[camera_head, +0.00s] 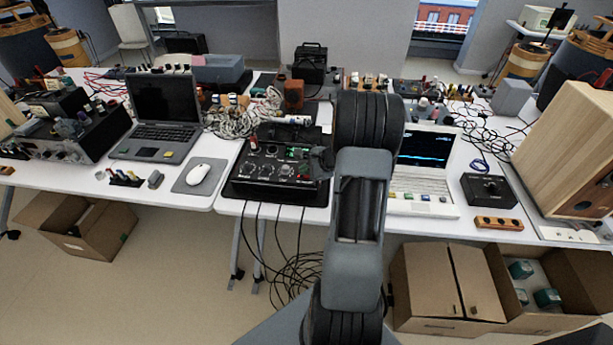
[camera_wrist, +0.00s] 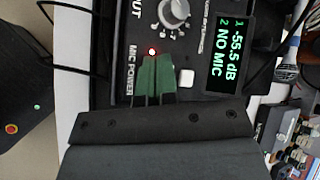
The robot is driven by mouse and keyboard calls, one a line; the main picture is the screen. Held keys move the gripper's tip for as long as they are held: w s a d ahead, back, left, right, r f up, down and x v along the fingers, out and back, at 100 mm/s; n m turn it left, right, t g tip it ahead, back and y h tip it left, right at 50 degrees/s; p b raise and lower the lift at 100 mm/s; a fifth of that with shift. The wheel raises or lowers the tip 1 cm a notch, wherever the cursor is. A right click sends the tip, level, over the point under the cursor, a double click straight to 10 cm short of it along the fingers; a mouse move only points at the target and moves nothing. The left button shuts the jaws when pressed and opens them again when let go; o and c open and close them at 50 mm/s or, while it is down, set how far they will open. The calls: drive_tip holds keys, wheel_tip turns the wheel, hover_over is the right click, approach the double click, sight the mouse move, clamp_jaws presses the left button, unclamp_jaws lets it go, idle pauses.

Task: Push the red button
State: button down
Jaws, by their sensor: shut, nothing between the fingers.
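The red button (camera_wrist: 152,51) is a small, glowing red dot on the black panel beside the words MIC POWER. It is too small to tell a button from a lamp. The panel belongs to the black control box (camera_head: 250,190) on the white table in the head view. My gripper (camera_wrist: 153,61) is shut and empty, its fingertips just below the red dot in the wrist view. I cannot tell whether they touch it. In the head view my gripper (camera_head: 322,160) is small and dark at the box's right side.
On the panel are a silver knob (camera_wrist: 173,14), a white square button (camera_wrist: 186,78) and a display (camera_wrist: 229,52) reading -55.5 dB and NO MIC. A white instrument (camera_head: 420,200) stands right of my arm. A laptop (camera_head: 165,105) and mouse (camera_head: 199,174) are at left. Cables (camera_head: 240,118) lie behind.

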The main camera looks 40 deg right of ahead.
sight(306, 177)
drive_tip(key=shift+f+b, duration=0.5)
drive_tip(key=shift+b, duration=0.05)
idle(0.4)
drive_tip(key=shift+r, duration=0.1)
drive_tip(key=shift+r+p, duration=0.65)
drive_tip(key=shift+r, duration=0.25)
drive_tip(key=shift+r, duration=0.15)
wheel_tip(306, 177, up, 6)
drive_tip(key=p, duration=0.3)
drive_tip(key=shift+p, duration=0.4)
drive_tip(key=shift+f, duration=0.2)
